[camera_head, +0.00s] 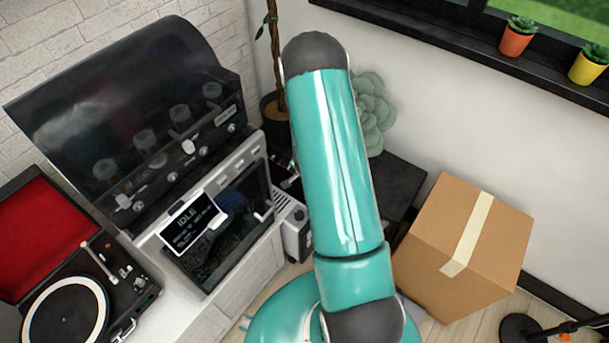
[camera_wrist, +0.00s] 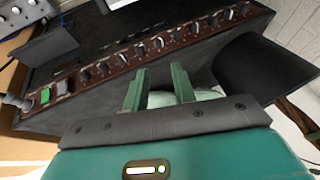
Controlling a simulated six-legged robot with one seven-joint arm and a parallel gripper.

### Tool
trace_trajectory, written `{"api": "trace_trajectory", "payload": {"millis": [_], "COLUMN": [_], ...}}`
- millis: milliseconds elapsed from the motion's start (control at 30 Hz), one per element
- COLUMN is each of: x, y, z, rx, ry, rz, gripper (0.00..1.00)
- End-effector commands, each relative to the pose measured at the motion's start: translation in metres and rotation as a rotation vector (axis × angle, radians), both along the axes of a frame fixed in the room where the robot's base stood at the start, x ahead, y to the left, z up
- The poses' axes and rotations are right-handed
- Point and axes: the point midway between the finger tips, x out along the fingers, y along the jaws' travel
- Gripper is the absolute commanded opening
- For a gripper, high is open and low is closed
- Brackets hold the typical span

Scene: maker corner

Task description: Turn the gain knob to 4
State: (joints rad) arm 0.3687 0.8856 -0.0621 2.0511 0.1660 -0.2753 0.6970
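In the wrist view a brown panel (camera_wrist: 110,72) carries a row of several small knobs (camera_wrist: 158,43) with pale pointers, running from lower left to upper right. The labels are too small to read, so I cannot tell which is the gain knob or where it points. My gripper (camera_wrist: 159,80) shows its two green fingers apart, below the middle of the row. No knob is visible between the fingers, and whether a fingertip touches the panel is unclear. In the head view my teal arm fills the middle and my gripper cannot be seen.
In the wrist view a green button (camera_wrist: 45,95) and a grey button (camera_wrist: 64,87) sit at the panel's left end. In the head view a black-hooded machine (camera_head: 150,90), an open record player (camera_head: 70,315) and a cardboard box (camera_head: 430,270) stand around my arm.

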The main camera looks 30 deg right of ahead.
Motion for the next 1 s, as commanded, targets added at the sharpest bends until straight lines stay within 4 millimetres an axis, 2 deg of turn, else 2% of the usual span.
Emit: {"api": "trace_trajectory", "payload": {"millis": [233, 700, 900, 1000], "x": [0.005, 0.040, 0.050, 0.053], "y": [-0.007, -0.030, -0.036, -0.037], "z": [-0.026, -0.100, -0.118, -0.121], "rx": [0.001, 0.001, 0.001, 0.001], "ry": [0.003, 0.003, 0.002, 0.001], "rz": [-0.001, 0.001, 0.001, 0.001], "gripper": [0.27, 0.27, 0.27, 0.27]}}
